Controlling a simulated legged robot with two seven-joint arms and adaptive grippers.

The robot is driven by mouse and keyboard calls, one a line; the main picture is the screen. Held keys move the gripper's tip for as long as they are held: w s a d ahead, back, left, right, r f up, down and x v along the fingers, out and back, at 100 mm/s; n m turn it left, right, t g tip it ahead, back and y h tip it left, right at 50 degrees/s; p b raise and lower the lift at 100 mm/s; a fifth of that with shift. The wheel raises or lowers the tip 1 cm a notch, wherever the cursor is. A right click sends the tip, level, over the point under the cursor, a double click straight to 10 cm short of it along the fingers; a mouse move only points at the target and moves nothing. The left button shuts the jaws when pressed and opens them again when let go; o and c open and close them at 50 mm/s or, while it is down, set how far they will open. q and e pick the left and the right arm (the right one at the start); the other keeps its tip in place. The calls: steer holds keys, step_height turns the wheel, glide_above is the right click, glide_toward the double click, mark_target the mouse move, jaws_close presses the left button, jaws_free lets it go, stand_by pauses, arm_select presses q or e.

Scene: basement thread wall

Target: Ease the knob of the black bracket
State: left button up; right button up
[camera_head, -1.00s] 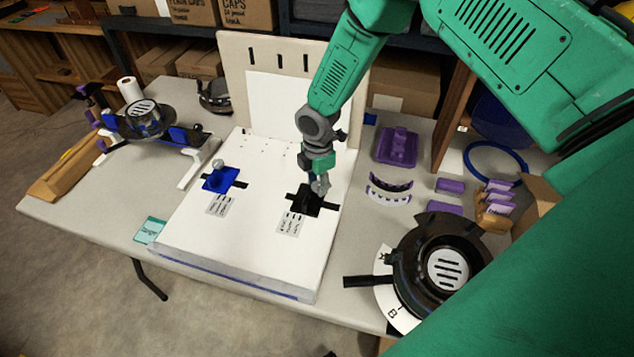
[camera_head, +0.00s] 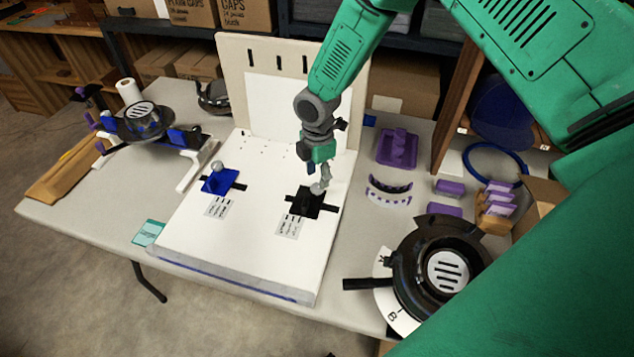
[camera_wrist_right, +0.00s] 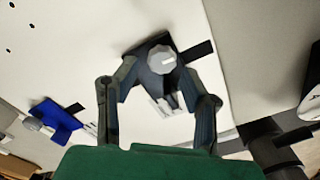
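The black bracket (camera_head: 306,203) lies on the white board right of the blue bracket (camera_head: 220,181). Its grey faceted knob (camera_head: 318,188) stands at its upper right. My right gripper (camera_head: 312,171) is just above the knob in the head view. In the right wrist view the right gripper (camera_wrist_right: 158,78) has its fingers spread, with the knob (camera_wrist_right: 162,60) between them in the picture and a gap on each side. The black bracket (camera_wrist_right: 148,78) is partly hidden behind the fingers. My left gripper is not in view.
The white board (camera_head: 250,250) has an upright back panel (camera_head: 235,75) behind the brackets. A printed label (camera_head: 290,224) lies before the black bracket. Purple parts (camera_head: 397,150) and a round black device (camera_head: 440,262) stand to the right. The board's front is clear.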

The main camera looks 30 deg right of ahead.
mark_target(317, 185)
step_height(317, 185, up, 8)
stand_by(0.7)
